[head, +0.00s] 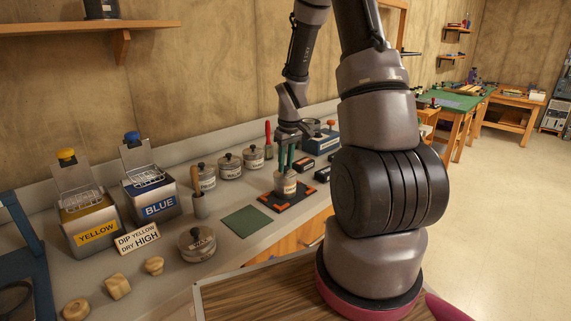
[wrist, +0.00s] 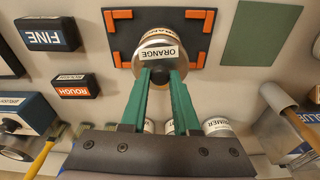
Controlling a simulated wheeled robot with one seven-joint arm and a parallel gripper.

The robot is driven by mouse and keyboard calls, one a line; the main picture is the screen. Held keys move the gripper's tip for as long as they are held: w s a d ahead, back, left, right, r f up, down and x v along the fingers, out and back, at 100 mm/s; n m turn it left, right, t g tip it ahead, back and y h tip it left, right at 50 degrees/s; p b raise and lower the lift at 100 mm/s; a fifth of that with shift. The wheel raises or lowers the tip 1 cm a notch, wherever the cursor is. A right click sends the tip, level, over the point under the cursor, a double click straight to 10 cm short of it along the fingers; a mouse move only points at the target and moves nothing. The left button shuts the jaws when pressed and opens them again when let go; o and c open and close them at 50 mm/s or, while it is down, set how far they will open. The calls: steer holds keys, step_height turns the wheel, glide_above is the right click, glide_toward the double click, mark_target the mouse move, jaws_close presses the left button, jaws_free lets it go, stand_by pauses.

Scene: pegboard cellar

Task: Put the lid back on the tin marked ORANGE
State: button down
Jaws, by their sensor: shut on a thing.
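The tin marked ORANGE (wrist: 157,55) stands upright on a dark mat with orange corners (wrist: 118,40); it also shows in the head view (head: 285,188). My gripper (wrist: 161,76) points down over the tin, its green fingers shut on the dark knob of the lid; it shows in the head view too (head: 286,166).
Several lidded tins (head: 229,166) stand along the wall. A WAX tin (head: 196,246), a green mat (head: 246,221) and a brush cup (head: 200,206) are left of the dark mat. FINE (wrist: 47,34) and ROUGH (wrist: 73,87) blocks lie beside it.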

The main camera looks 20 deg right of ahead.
steer(key=shift+c, duration=0.5)
jaws_free()
steer(key=shift+r, duration=3.5)
jaws_close()
